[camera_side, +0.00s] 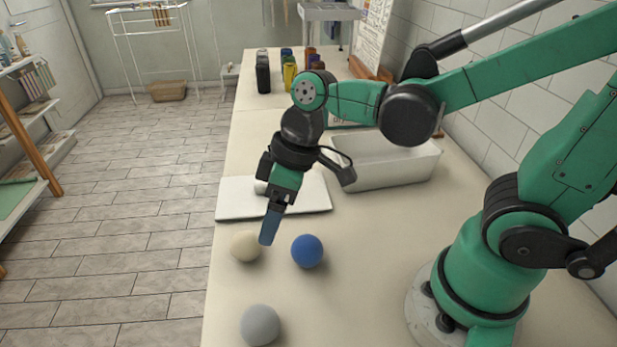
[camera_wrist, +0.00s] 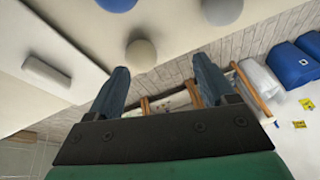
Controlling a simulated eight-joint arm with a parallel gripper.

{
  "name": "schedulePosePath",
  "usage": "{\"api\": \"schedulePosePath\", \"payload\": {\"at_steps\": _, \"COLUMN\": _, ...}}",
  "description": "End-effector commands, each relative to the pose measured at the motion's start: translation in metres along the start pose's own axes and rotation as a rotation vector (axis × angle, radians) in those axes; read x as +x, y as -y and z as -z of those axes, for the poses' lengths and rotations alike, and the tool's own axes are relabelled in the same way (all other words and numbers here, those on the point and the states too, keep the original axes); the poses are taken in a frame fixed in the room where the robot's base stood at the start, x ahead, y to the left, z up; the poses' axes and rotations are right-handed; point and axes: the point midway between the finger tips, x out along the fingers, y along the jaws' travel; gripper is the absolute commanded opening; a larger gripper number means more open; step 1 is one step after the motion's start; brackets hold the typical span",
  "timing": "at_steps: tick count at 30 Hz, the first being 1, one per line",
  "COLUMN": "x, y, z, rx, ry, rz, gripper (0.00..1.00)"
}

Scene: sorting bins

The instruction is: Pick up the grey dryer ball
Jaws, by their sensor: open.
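The grey dryer ball (camera_side: 260,325) lies on the near end of the table in the side view. A grey ball (camera_wrist: 221,8), cut by the top edge, shows in the wrist view. A cream ball (camera_side: 245,246) and a blue ball (camera_side: 307,251) lie farther back; the cream ball (camera_wrist: 141,55) and the blue ball (camera_wrist: 116,3) also show in the wrist view. My gripper (camera_side: 269,228) points down, above and behind the cream and blue balls. In the wrist view my gripper (camera_wrist: 160,88) has its two fingers apart with nothing between them.
A white board (camera_side: 232,200) lies behind the balls, with a small pale block on it, partly hidden by my gripper. A white bin (camera_side: 390,165) stands to its right. Several bottles (camera_side: 289,76) stand at the back. The table's left edge is close to the cream ball.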

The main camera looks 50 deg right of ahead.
Motion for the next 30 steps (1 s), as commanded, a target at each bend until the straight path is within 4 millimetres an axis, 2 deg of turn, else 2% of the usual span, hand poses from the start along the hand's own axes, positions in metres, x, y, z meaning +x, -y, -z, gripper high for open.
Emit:
{"api": "schedulePosePath", "payload": {"at_steps": 3, "x": 0.022, "y": 0.027, "z": 0.004, "rx": -0.195, "ry": 0.09, "rz": 0.171, "gripper": 0.76}}
{"api": "schedulePosePath", "payload": {"at_steps": 6, "x": 0.035, "y": 0.045, "z": 0.001, "rx": -0.328, "ry": 0.139, "rz": 0.29, "gripper": 0.76}}
{"api": "schedulePosePath", "payload": {"at_steps": 10, "x": 0.045, "y": 0.058, "z": -0.002, "rx": -0.435, "ry": 0.17, "rz": 0.386, "gripper": 0.76}}
{"api": "schedulePosePath", "payload": {"at_steps": 14, "x": 0.05, "y": 0.063, "z": -0.004, "rx": -0.471, "ry": 0.179, "rz": 0.418, "gripper": 0.76}}
{"api": "schedulePosePath", "payload": {"at_steps": 24, "x": 0.085, "y": 0.076, "z": -0.014, "rx": -0.47, "ry": 0.178, "rz": 0.416, "gripper": 0.76}}
{"api": "schedulePosePath", "payload": {"at_steps": 30, "x": 0.096, "y": 0.081, "z": -0.018, "rx": -0.468, "ry": 0.178, "rz": 0.416, "gripper": 0.76}}
